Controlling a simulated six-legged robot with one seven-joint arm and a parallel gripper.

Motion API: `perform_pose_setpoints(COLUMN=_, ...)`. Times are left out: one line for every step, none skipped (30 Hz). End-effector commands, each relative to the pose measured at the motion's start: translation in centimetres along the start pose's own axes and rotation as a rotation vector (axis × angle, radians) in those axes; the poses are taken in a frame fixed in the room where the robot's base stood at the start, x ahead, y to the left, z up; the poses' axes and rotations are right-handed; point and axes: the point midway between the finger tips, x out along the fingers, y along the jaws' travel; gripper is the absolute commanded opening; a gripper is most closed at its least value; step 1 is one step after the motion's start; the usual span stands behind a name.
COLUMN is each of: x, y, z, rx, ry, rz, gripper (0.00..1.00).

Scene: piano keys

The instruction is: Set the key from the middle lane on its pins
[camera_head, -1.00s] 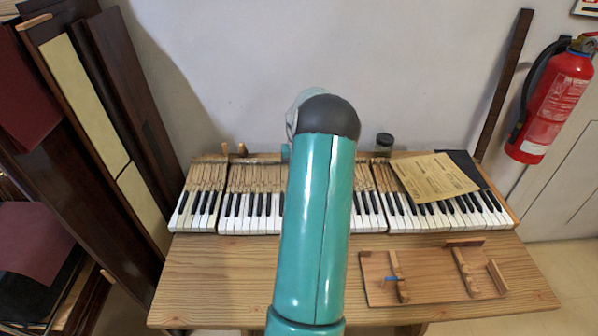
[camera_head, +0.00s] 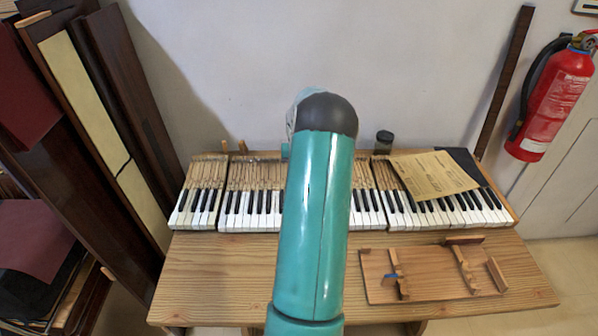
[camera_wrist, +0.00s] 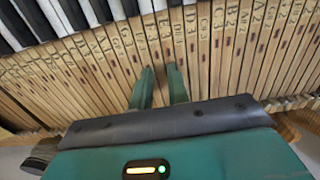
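The piano keyboard (camera_head: 255,212) lies along the back of the bench, and its bare wooden key sticks show in the wrist view (camera_wrist: 235,60), stamped with letters. My gripper (camera_wrist: 160,78) hangs over these sticks, behind the white and black key fronts. Its two green fingers stand apart, with wood visible between them. I see no key held clear of the row, and I cannot tell whether the fingertips touch a stick. My arm hides the middle of the keyboard and the gripper in the head view. No loose key shows on the wooden board (camera_head: 430,283).
The board at the front right bears several wooden blocks, one with a blue mark. A paper sheet (camera_head: 432,175) covers part of the right keys. A dark jar (camera_head: 383,143) stands behind the keyboard. The bench front left (camera_head: 215,275) is clear.

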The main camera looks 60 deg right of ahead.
Motion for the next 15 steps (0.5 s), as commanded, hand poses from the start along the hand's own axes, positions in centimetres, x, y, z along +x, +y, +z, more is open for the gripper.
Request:
perform_pose_setpoints(x=0.03, y=-0.01, z=0.02, rx=0.0, ry=-0.001, rz=0.0, gripper=0.17)
perform_pose_setpoints(x=0.03, y=-0.01, z=0.02, rx=0.0, ry=-0.001, rz=0.0, gripper=0.17)
perform_pose_setpoints(x=0.03, y=-0.01, z=0.02, rx=0.0, ry=-0.001, rz=0.0, gripper=0.17)
perform_pose_setpoints(x=0.03, y=-0.01, z=0.02, rx=0.0, ry=-0.001, rz=0.0, gripper=0.17)
perform_pose_setpoints(x=0.03, y=-0.02, z=0.03, rx=0.0, ry=-0.001, rz=0.0, gripper=0.17)
perform_pose_setpoints(x=0.03, y=-0.02, z=0.02, rx=0.0, ry=-0.001, rz=0.0, gripper=0.17)
perform_pose_setpoints(x=0.0, y=-0.02, z=0.02, rx=0.0, ry=-0.001, rz=0.0, gripper=0.17)
perform_pose_setpoints(x=-0.03, y=-0.02, z=0.02, rx=0.0, ry=-0.001, rz=0.0, gripper=0.17)
perform_pose_setpoints(x=-0.12, y=-0.02, z=0.02, rx=0.0, ry=-0.001, rz=0.0, gripper=0.17)
perform_pose_setpoints(x=-0.21, y=-0.02, z=0.02, rx=0.0, ry=-0.001, rz=0.0, gripper=0.17)
perform_pose_setpoints(x=-0.32, y=-0.02, z=0.02, rx=0.0, ry=-0.001, rz=0.0, gripper=0.17)
perform_pose_setpoints(x=-0.48, y=-0.02, z=0.02, rx=0.0, ry=-0.001, rz=0.0, gripper=0.17)
perform_pose_setpoints(x=-0.61, y=-0.02, z=0.02, rx=0.0, ry=-0.001, rz=0.0, gripper=0.17)
perform_pose_setpoints(x=-0.75, y=-0.02, z=0.02, rx=0.0, ry=-0.001, rz=0.0, gripper=0.17)
perform_pose_setpoints(x=-0.94, y=-0.02, z=0.02, rx=0.001, ry=0.0, rz=0.0, gripper=0.17)
